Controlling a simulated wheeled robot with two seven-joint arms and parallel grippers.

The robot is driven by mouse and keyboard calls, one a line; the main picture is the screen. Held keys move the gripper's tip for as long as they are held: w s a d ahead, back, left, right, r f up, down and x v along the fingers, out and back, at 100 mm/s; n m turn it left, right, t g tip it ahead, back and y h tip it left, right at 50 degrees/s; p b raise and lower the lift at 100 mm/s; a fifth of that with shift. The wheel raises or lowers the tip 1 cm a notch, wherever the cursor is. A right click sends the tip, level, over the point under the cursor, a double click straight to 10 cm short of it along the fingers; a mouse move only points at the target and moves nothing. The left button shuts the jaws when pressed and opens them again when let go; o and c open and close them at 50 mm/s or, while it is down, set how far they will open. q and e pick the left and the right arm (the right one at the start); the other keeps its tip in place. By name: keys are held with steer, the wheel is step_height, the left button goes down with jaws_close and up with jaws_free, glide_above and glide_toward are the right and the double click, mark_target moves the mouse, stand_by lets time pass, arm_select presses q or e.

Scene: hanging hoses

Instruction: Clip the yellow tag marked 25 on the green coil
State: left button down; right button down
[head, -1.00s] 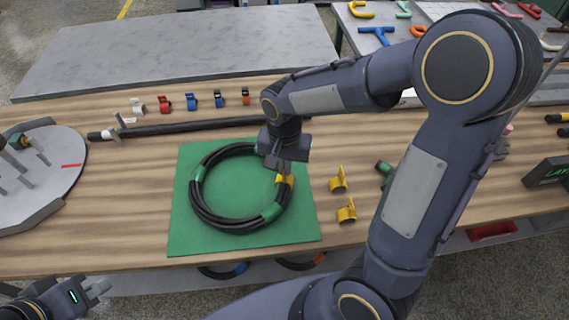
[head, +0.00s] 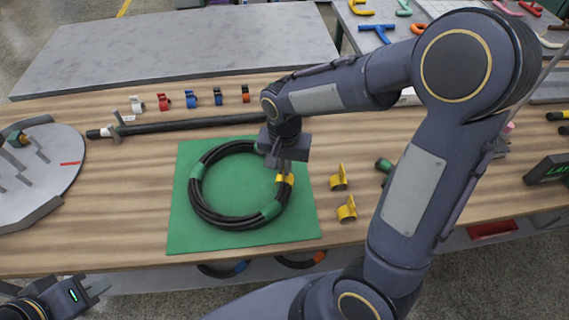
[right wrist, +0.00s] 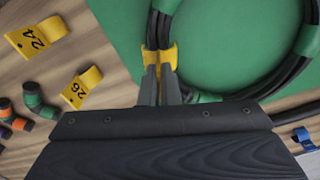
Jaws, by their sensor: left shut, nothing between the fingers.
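The coil (head: 212,215) of black hose with green bands lies on a green mat (head: 188,235) on the table. A yellow tag (head: 286,179) sits at the coil's right side, under my right gripper (head: 280,164). In the right wrist view the tag (right wrist: 159,52) is around the black hose, and the fingers of my right gripper (right wrist: 160,85) are close together on its lower part. Its number is hidden. My left gripper (head: 98,286) is shut and empty at the lower left, off the table's front edge.
Yellow tags marked 24 (right wrist: 38,37) and 26 (right wrist: 82,88) stand right of the mat in the head view. Red, blue and orange clips (head: 190,98) stand behind a long black hose (head: 190,125). A round grey fixture (head: 60,165) is at the left.

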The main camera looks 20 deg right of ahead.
steer(key=shift+f, duration=0.2)
stand_by(0.4)
steer(key=shift+f+b, duration=0.9)
steer(key=shift+f+b, duration=0.55)
steer(key=shift+f, duration=0.15)
stand_by(0.3)
steer(key=c, duration=1.6)
jaws_free()
steer(key=shift+r, duration=0.1)
step_height(320, 180, up, 8)
steer(key=shift+f+p, duration=0.1)
steer(key=shift+p, duration=0.25)
